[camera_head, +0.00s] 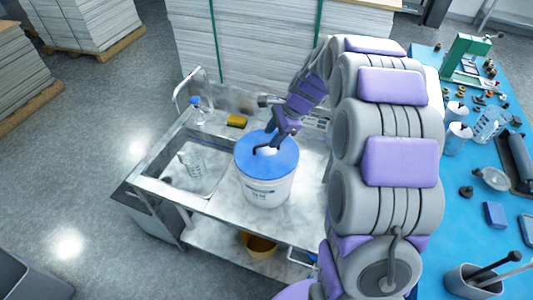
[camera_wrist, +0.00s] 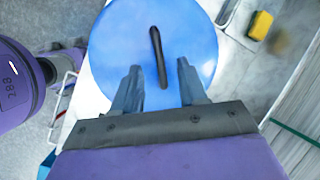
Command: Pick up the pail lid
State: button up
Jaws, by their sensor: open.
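The blue pail lid (camera_head: 258,158) sits on top of the white pail (camera_head: 265,190), which stands on the metal sink bench. In the wrist view the round lid (camera_wrist: 205,40) fills the upper middle, with a dark bar handle (camera_wrist: 158,55) across its centre. My gripper (camera_head: 268,143) is over the lid in the head view. In the wrist view my gripper (camera_wrist: 158,75) is open, with one finger on each side of the handle. I cannot tell how far the fingertips are above the lid.
Left of the pail is a sink basin (camera_head: 195,172) with a beaker in it. Paper stacks (camera_head: 240,45) stand at the back. A cluttered blue table (camera_head: 462,205) is at right.

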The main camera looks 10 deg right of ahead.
aim_at(269, 140)
jog(key=x, duration=0.3)
jog(key=shift+f, duration=0.1)
grip_shut()
dwell(0.5)
